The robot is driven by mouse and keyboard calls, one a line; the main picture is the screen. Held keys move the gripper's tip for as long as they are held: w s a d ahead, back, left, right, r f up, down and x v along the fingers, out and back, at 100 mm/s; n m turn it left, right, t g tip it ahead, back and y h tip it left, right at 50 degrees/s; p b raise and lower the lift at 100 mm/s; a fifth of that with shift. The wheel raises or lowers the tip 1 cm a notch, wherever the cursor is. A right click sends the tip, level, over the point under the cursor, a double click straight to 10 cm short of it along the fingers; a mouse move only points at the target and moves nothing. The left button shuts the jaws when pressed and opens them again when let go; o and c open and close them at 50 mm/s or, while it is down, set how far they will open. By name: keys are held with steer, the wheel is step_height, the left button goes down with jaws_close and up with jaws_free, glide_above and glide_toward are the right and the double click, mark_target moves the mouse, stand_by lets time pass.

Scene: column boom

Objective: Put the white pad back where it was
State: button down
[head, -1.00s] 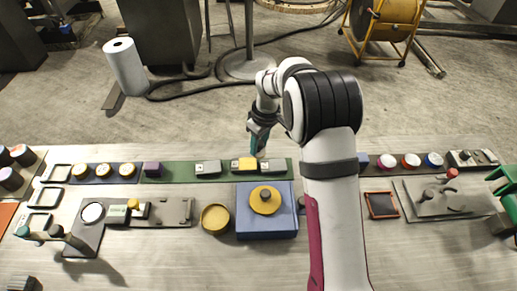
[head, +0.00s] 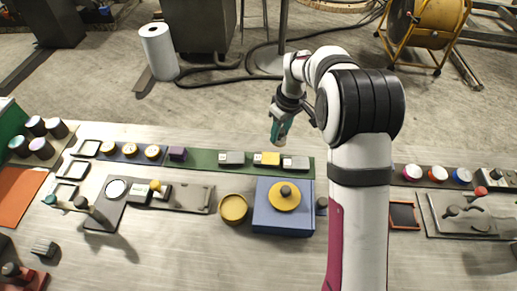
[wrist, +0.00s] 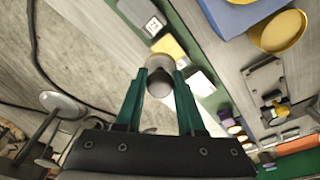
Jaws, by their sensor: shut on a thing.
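My gripper (wrist: 160,85) is shut on a small grey-white rounded piece (wrist: 158,68); I cannot tell whether this is a pad. In the head view my gripper (head: 278,138) hangs above and behind the green strip (head: 205,163). Three flat pads lie on that strip: a whitish one with a dark patch at the right (head: 296,162), a yellow one (head: 267,159) in the middle, and a grey-white one (head: 232,158) at the left. The wrist view also shows the right whitish pad (wrist: 153,27), the yellow pad (wrist: 170,46) and the left pad (wrist: 203,80), all apart from the fingers.
A blue box (head: 265,222) with a yellow knobbed disc (head: 284,200) stands in front of the strip, beside a round yellow dish (head: 233,208). A grey board (head: 185,197) is to the left. A purple block (head: 178,154) sits at the strip's left end.

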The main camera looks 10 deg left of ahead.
steer(key=a+f, duration=0.2)
steer(key=a, duration=0.5)
steer(key=a+f, duration=0.1)
steer(key=a, duration=0.7)
steer(key=s+a+f, duration=0.1)
steer(key=a+f, duration=0.1)
steer(key=a, duration=0.6)
steer(key=shift+f, duration=2.4)
steer(key=shift+f, duration=0.15)
steer(key=c, duration=0.5)
jaws_free()
